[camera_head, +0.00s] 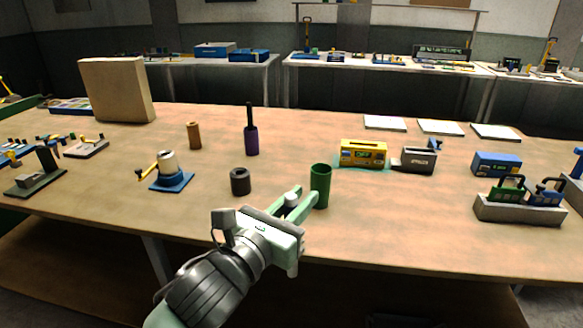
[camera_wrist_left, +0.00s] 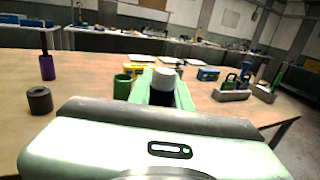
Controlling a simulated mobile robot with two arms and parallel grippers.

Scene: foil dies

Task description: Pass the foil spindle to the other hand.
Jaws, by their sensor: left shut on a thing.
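My left gripper (camera_head: 293,204) reaches in over the front edge of the table. It is shut on a small piece with a white round top and a dark lower part, which I take to be the foil spindle (camera_head: 291,198). In the left wrist view the spindle (camera_wrist_left: 165,80) stands upright between the pale green fingers, its lower end hidden by the gripper. A green cylinder (camera_head: 320,186) is close to the right of the fingers. My right gripper is in neither view.
A dark ring-shaped cylinder (camera_head: 240,181), a purple handled tool (camera_head: 251,140), a brown cylinder (camera_head: 194,135) and a white roll on a blue base (camera_head: 171,181) stand to the left. A yellow box (camera_head: 363,153) and a grey tray (camera_head: 519,209) are right. The table's front right is clear.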

